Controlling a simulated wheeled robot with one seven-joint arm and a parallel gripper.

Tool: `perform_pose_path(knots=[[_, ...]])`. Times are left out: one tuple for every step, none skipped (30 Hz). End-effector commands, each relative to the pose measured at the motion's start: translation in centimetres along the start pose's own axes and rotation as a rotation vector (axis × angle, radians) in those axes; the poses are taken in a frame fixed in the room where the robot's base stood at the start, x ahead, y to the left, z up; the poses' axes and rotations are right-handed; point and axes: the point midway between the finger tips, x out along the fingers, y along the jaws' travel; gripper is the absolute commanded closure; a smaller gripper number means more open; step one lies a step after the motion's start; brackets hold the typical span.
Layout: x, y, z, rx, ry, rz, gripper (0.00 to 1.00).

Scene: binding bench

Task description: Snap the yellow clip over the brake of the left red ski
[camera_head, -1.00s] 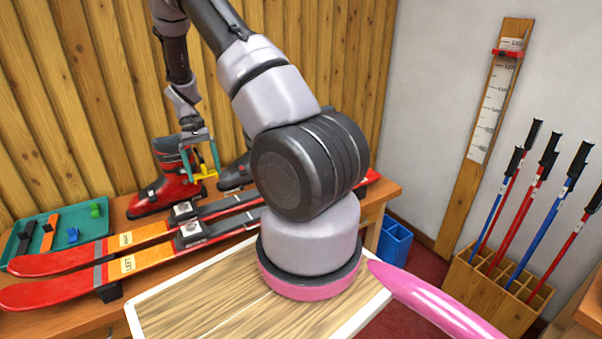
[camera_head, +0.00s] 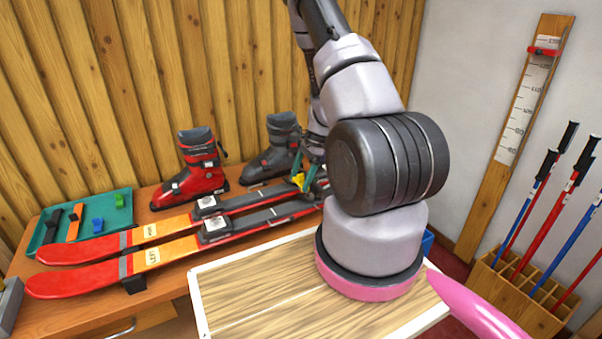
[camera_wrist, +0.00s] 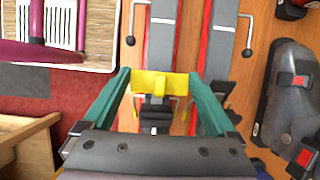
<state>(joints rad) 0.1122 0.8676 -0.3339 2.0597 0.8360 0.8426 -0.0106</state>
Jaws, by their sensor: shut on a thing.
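The left red ski (camera_head: 75,280), marked LEFT, lies on the bench in front of a second red ski (camera_head: 85,248). My gripper (camera_head: 311,180) is shut on the yellow clip (camera_head: 299,181), above the rear part of the skis. In the wrist view the clip (camera_wrist: 160,83) sits level between the two green fingertips. It is over the nearer ski (camera_wrist: 165,35), in line with a dark binding part (camera_wrist: 156,110). A bent brake arm (camera_wrist: 134,22) sticks out beside that ski, ahead of the clip. I cannot tell whether the clip touches anything. My arm hides the ski tails in the head view.
A red boot (camera_head: 195,172) and a dark grey boot (camera_head: 272,153) stand behind the skis. A teal tray (camera_head: 100,208) with several coloured clips is at the bench's left end. A white-edged board (camera_head: 270,285) lies in front. Poles stand in a wooden rack (camera_head: 520,290).

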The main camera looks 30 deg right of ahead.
Motion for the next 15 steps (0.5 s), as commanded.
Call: perform_pose_path(knots=[[0.6, 0.0, -0.2, 0.0, -0.001, 0.002, 0.62], [0.8, 0.0, -0.3, 0.0, -0.001, 0.002, 0.62], [1.2, 0.0, -0.5, 0.001, -0.001, 0.001, 0.62], [1.5, 0.0, -0.6, 0.0, -0.002, 0.001, 0.62], [1.7, 0.0, -0.7, 0.0, -0.002, 0.002, 0.62], [2.1, 0.0, -0.8, -0.001, -0.002, 0.002, 0.62], [2.3, 0.0, -0.9, -0.001, -0.001, 0.002, 0.62], [2.5, 0.0, -1.0, 0.0, -0.001, 0.001, 0.62], [2.8, 0.0, -1.2, 0.0, -0.001, 0.001, 0.62], [3.0, 0.0, -1.3, 0.0, -0.001, 0.001, 0.62], [3.2, 0.0, -1.3, 0.0, -0.001, 0.001, 0.62], [3.4, 0.0, -1.4, 0.0, -0.001, 0.002, 0.62], [3.5, 0.0, -1.4, -0.001, -0.001, 0.002, 0.62], [3.6, 0.0, -1.5, -0.001, -0.001, 0.001, 0.62], [3.7, 0.0, -1.5, -0.002, -0.001, 0.001, 0.62]])
